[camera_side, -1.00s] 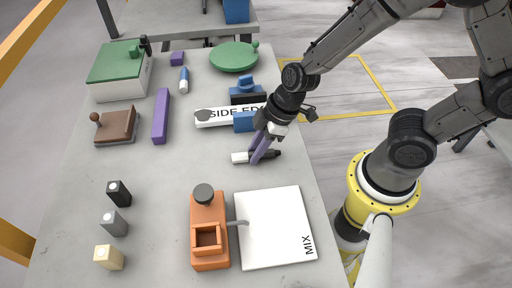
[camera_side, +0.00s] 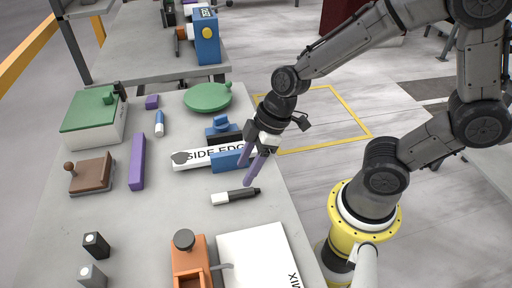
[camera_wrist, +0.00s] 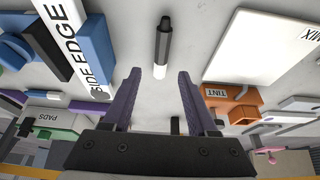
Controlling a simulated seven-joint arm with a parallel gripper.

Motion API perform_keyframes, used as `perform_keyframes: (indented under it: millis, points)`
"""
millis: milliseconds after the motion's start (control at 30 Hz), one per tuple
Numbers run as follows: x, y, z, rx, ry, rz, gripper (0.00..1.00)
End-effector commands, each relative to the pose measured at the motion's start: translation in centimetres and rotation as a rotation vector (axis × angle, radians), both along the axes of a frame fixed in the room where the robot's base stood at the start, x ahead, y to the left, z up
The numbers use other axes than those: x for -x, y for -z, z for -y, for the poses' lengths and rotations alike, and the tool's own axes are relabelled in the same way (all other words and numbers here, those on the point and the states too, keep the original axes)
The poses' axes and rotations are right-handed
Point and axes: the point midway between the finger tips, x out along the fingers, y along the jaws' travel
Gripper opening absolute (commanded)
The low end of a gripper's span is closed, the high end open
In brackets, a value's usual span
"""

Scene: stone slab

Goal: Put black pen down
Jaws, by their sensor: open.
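The black pen (camera_side: 238,196), dark with a white end, lies flat on the stone slab (camera_side: 150,215), near its right edge. It also shows in the wrist view (camera_wrist: 163,44), beyond the fingertips and roughly in line with the gap between them. My gripper (camera_side: 247,169) is above and just behind the pen in the side view, apart from it. Its two purple fingers are spread and empty, as the wrist view also shows (camera_wrist: 156,76).
A white board marked SIDE EDGE (camera_side: 195,158) with blue blocks lies behind the pen. A white MIX pad (camera_side: 262,255) and an orange holder (camera_side: 188,262) stand in front. A purple bar (camera_side: 137,160) lies left. The slab between is clear.

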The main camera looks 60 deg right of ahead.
Motion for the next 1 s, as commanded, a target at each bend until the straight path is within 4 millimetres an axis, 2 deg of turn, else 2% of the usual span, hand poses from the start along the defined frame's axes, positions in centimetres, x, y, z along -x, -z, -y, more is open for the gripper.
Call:
perform_keyframes:
  millis: [33, 200, 500, 633, 800, 1000]
  points:
    - [0.2, -1.1, 0.4, 0.000, 0.002, 0.007, 0.59]
    - [1.0, -3.7, 1.1, 0.000, 0.002, 0.003, 0.59]
    - [2.0, -6.3, 2.1, 0.001, 0.043, 0.004, 0.59]
    - [3.8, -8.8, 3.6, -0.001, 0.197, 0.015, 0.59]
    - [7.0, -11.7, 6.5, -0.009, 0.480, 0.044, 0.59]
    - [9.7, -13.2, 8.8, -0.030, 0.726, 0.084, 0.59]
